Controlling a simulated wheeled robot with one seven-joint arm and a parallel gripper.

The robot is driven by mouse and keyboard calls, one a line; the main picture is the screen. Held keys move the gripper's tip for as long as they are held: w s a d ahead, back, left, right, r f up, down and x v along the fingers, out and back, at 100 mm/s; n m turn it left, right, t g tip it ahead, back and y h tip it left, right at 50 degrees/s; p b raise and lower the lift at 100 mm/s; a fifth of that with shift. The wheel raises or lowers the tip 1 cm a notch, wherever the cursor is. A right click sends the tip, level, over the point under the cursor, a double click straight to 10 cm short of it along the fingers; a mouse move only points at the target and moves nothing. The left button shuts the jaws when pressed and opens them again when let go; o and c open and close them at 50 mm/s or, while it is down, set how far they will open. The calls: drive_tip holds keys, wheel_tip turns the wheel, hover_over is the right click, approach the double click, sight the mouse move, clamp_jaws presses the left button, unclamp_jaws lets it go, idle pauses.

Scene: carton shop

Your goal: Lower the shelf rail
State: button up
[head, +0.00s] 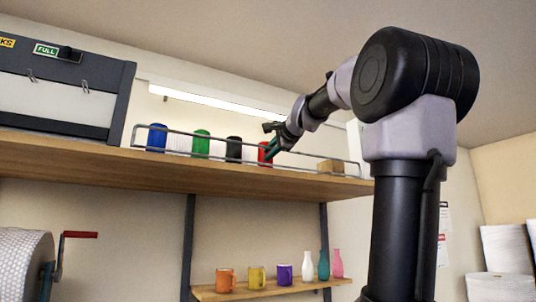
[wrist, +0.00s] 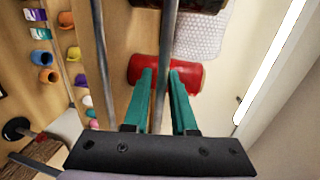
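The shelf rail (head: 225,139) is a grey wire guard along the front of the wooden upper shelf (head: 80,158); it stands raised in front of a row of rolls. My gripper (head: 271,147) is at the rail's right part, by the red roll (head: 265,153). In the wrist view my two teal fingers (wrist: 160,74) are apart, one on each side of a rail bar (wrist: 168,35). A small gap shows beside the bar, and the red roll (wrist: 190,76) lies beyond the fingertips. A second bar (wrist: 98,40) runs to the left.
Blue (head: 157,137), green (head: 201,143) and black (head: 233,148) rolls stand behind the rail, with a cardboard box (head: 330,166) to the right. A grey cabinet (head: 60,85) is at the left. A lower shelf (head: 260,291) holds mugs and bottles. A red-handled crank (head: 78,235) is at lower left.

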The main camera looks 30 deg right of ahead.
drive_tip(key=shift+w+f, duration=0.15)
drive_tip(key=shift+w, duration=0.35)
clamp_jaws()
